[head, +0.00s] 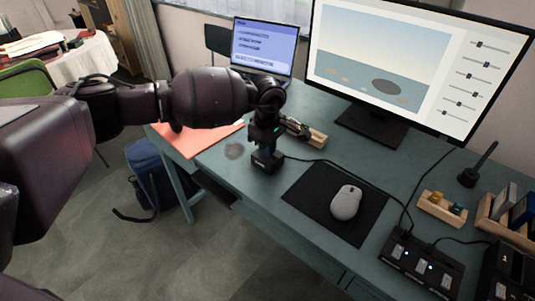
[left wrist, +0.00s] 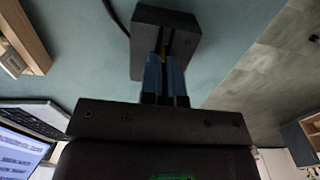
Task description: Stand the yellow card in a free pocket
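My left gripper (head: 265,152) points down at a small black block (head: 270,163) on the desk. In the left wrist view its two blue-grey fingers (left wrist: 165,58) are close together over the slot of the black block (left wrist: 145,60). At the right a wooden rack (head: 494,226) holds several upright grey and blue pieces. My right gripper is not in view.
A wooden holder (head: 316,138) stands just behind the gripper. A black mat (head: 310,205) with a grey mouse (head: 346,202), a small wooden tray (head: 432,207) and a black dock (head: 410,262) lie to the right. Cables cross the desk. A monitor (head: 400,65) stands behind.

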